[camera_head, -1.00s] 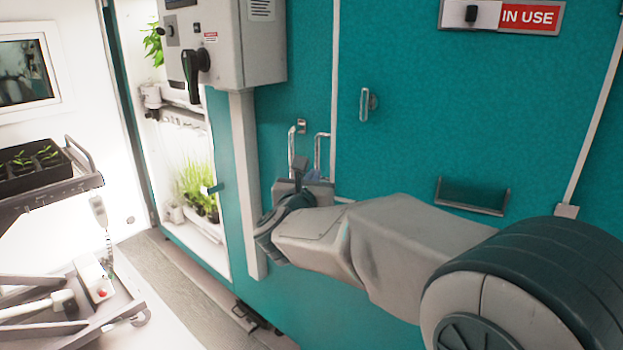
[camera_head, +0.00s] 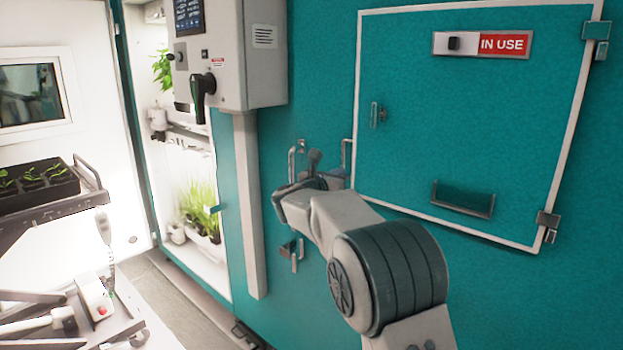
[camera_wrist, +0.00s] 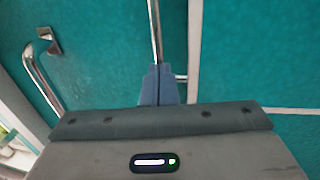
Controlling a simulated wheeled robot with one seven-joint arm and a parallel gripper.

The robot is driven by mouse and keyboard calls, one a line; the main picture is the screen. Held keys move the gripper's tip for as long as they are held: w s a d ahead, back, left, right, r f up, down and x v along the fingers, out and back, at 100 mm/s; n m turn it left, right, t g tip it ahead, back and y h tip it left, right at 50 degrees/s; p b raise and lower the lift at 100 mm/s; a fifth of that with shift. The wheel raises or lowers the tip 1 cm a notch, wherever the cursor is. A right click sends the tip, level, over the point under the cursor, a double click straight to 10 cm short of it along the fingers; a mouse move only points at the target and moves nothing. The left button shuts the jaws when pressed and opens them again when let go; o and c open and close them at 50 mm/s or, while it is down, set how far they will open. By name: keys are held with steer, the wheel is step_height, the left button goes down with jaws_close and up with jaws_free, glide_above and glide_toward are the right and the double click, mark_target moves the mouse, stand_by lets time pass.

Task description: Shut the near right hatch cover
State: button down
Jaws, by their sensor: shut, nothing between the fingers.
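The teal hatch cover (camera_head: 455,140) with a white border is at the right of the head view, with hinges (camera_head: 595,35) on its right edge. It looks about flush with the teal wall; whether it is fully shut, I cannot tell. It carries a small latch handle (camera_head: 377,114) on its left side and an "IN USE" sign (camera_head: 482,44). My gripper (camera_head: 314,160) is left of the cover's lower left corner, by two metal bars. In the wrist view its blue-grey fingers (camera_wrist: 158,85) are together and empty, in front of a vertical metal bar (camera_wrist: 155,35).
A second metal bar (camera_wrist: 42,80) stands left of the fingers. A grey control box (camera_head: 235,60) with a black lever juts from the wall. Plants grow in an open lit chamber (camera_head: 195,200). A cart with a seedling tray (camera_head: 38,190) stands at the left.

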steer(key=shift+w+d+r, duration=0.15)
steer(key=shift+d+r, duration=0.3)
steer(key=shift+d, duration=0.1)
steer(key=shift+a, duration=0.1)
steer(key=b+v, duration=0.6)
steer(key=v, duration=0.8)
step_height(320, 180, up, 2)
steer(key=s+d+n+t+y+p, duration=0.1)
steer(key=d+n+t+y+p, duration=0.1)
steer(key=n+y, duration=0.9)
steer(key=s+d+f+n+g+h+p, duration=0.1)
steer(key=s+d+f+n+g, duration=0.4)
steer(key=s+n, duration=0.5)
steer(key=s+d+f+n+g+h+p, duration=0.1)
steer(key=s+d+f+n+g, duration=0.4)
steer(key=s, duration=0.7)
steer(key=s+d+f+n+g+p, duration=0.1)
steer(key=s+d+f+n+g, duration=0.4)
steer(key=s+d+f+n, duration=0.3)
steer(key=s+f+n, duration=0.4)
steer(key=n, duration=0.3)
steer(key=shift+h+p, duration=0.3)
steer(key=shift+h, duration=0.1)
steer(key=shift+s, duration=0.1)
